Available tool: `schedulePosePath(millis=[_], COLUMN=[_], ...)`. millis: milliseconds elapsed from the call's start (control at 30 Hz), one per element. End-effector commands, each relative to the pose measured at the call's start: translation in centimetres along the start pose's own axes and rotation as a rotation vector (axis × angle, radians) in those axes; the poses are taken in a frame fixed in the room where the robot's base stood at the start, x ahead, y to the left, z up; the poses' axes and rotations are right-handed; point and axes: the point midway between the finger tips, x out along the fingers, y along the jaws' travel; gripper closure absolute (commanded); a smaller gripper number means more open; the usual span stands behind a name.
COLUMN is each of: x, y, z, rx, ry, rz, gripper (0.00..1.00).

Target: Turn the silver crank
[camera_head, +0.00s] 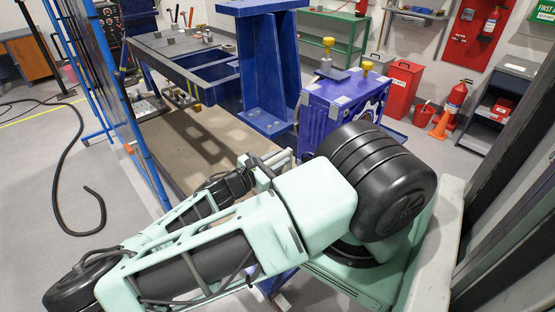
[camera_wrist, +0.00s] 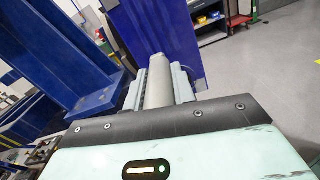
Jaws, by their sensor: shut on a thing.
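The silver crank shows in the wrist view as a plain grey cylindrical handle (camera_wrist: 158,82), standing between the two fingers of my gripper (camera_wrist: 159,88). The fingers are shut on it, one on each side. The handle's far end is in front of a blue panel, and the rest of the crank is out of sight. In the head view my gripper (camera_head: 269,165) is beyond my forearm, low beside a blue-violet jig box (camera_head: 316,112). I cannot make out the crank there, since my arm covers that area.
A blue steel post (camera_head: 268,65) stands left of the jig box, on the workbench side; it is also close on the left in the wrist view (camera_wrist: 60,55). A blue-framed screen (camera_head: 105,85) stands at left. A black hose (camera_head: 62,180) lies on otherwise open floor.

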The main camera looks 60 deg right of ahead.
Motion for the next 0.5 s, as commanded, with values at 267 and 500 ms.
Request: schedulePosePath(millis=[267,500], x=[-0.1,-0.1], y=[1.3,3.5], z=[-0.3,-1.3], rx=[-0.102,-0.291], ry=[0.004,0.007], rz=[0.0,0.001], gripper=[1.0,1.0])
